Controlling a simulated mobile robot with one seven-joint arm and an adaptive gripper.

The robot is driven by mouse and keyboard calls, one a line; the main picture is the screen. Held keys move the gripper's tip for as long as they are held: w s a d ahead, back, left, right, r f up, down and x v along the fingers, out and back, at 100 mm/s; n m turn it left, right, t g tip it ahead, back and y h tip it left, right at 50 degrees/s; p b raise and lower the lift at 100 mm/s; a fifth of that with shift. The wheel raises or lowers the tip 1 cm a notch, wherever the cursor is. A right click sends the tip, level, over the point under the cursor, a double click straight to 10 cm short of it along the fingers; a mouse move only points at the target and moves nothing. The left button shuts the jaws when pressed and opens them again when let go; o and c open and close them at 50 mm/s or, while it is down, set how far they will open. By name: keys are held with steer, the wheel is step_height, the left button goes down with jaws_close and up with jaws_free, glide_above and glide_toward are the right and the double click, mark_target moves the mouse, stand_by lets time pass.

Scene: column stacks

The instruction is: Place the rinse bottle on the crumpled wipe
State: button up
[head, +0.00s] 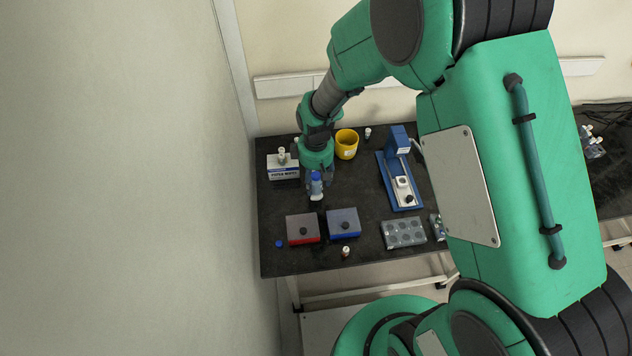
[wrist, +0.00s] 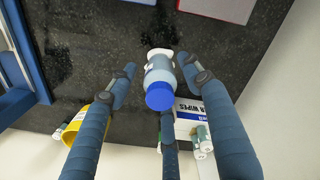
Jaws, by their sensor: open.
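The rinse bottle (head: 316,186) is a pale blue-grey bottle with a blue cap, standing near the left-middle of the black table. In the wrist view the bottle (wrist: 159,75) stands between my fingers, cap toward the camera. The white crumpled wipe (head: 317,197) shows at the bottle's base, and its edge also shows in the wrist view (wrist: 158,52). The bottle appears to rest on it; most of the wipe is hidden. My gripper (head: 318,178) is open around the bottle. In the wrist view its fingers (wrist: 157,68) are spread, with gaps on both sides.
A paper wipes box (head: 283,172) is left of my gripper; a yellow cup (head: 346,144) is behind it. A red box (head: 302,229) and a blue box (head: 343,223) lie in front. A blue stand (head: 404,190) and a grey rack (head: 404,233) are at right.

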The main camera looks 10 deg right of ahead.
step_height(320, 180, up, 10)
steer(key=shift+r+p, duration=0.25)
steer(key=shift+p, duration=0.6)
steer(key=shift+r, duration=0.15)
steer(key=s+d+r+m+t, duration=0.1)
steer(key=s+d+r+m, duration=0.25)
steer(key=r, duration=0.75)
steer(key=s+d+r+m+t, duration=0.2)
steer(key=s+d+r, duration=0.25)
steer(key=r, duration=0.55)
steer(key=s+d+r+m+t, duration=0.1)
steer(key=s+r, duration=0.3)
steer(key=s, duration=0.4)
steer(key=s+d+r+m+t, duration=0.1)
steer(key=s+d+r+m, duration=0.2)
steer(key=s, duration=0.4)
step_height(320, 180, up, 2)
steer(key=shift+s+d+r+m+t, duration=0.25)
steer(key=shift+s+m+t, duration=0.05)
steer(key=shift+s+m, duration=0.15)
